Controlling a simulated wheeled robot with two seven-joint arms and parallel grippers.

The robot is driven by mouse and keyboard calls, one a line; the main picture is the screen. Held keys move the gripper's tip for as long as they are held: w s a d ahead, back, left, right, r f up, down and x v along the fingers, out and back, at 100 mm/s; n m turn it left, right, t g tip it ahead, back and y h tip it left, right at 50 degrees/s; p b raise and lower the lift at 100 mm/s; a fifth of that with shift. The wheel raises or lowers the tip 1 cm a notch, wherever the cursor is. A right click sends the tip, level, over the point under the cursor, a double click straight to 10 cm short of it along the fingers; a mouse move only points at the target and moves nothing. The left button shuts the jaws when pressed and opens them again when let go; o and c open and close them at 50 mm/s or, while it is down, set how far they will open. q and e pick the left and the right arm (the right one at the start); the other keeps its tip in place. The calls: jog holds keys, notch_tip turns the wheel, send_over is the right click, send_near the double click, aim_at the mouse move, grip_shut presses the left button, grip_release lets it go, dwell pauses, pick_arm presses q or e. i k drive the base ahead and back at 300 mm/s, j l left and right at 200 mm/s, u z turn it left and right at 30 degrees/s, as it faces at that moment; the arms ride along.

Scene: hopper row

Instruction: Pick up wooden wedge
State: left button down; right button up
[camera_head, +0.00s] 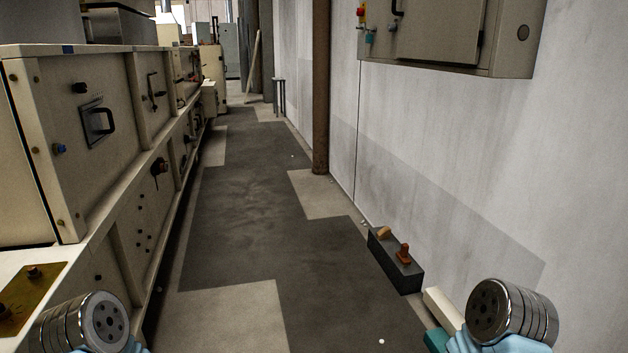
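A small tan wooden piece, which looks like the wooden wedge (384,233), lies on top of a low dark grey box (395,271) on the floor against the right wall. An orange-brown object with an upright knob (404,254) stands on the same box, nearer to me. Round metal joints of my two arms show at the lower left and lower right edges, well apart from the wedge. Neither gripper's fingers are in view.
A long row of beige machine cabinets (130,190) lines the left side. A wall cabinet (455,35) hangs at the upper right. A brown post (320,90) stands by the wall. White and teal blocks (440,312) lie near my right arm. The aisle floor (250,215) is mostly clear.

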aim_at(383, 234)
jog(key=i+j, duration=0.1)
jog(key=i, duration=2.55)
jog(key=i+z, duration=0.3)
jog(key=i, duration=0.2)
jog(key=i+j+z, duration=0.2)
jog(key=i+z, duration=0.15)
jog(key=i+j+z, duration=0.3)
jog(key=i, duration=0.25)
